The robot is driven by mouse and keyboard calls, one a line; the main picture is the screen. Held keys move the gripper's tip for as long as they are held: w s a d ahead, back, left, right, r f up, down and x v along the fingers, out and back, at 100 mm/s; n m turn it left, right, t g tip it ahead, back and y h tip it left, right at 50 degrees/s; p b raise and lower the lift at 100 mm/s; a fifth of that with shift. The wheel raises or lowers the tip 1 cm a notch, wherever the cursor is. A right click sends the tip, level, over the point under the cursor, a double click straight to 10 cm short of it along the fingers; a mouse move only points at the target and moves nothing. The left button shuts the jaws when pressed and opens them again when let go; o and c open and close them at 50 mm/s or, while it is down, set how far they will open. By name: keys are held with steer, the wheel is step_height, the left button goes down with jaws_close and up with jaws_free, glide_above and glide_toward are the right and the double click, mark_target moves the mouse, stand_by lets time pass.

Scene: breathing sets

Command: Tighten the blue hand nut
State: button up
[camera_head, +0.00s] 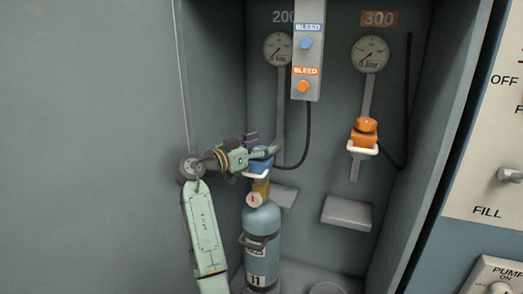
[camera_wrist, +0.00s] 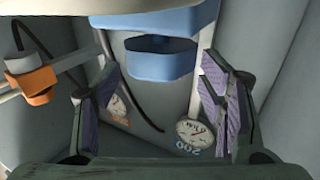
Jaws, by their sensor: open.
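The blue hand nut (camera_wrist: 160,60) is a blue block in the wrist view, just under a wider blue body (camera_wrist: 150,22) at the top edge. In the camera_head view the blue fitting (camera_head: 258,165) sits above the grey-blue cylinder (camera_head: 262,225), and my gripper partly hides its top. My gripper (camera_head: 264,147) is at the fitting, coming from the left. In the wrist view my gripper (camera_wrist: 158,105) is open, its purple-padded fingers left and right of the nut, with gaps on both sides. Whether the nut lies fully between the pads cannot be told.
An orange fitting with a white handle (camera_head: 365,130) hangs at the right under the 300 gauge (camera_head: 370,54). Cabinet walls stand on both sides.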

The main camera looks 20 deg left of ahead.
mark_target(261, 149)
step_height(261, 149, up, 8)
steer(key=shift+r, duration=0.2)
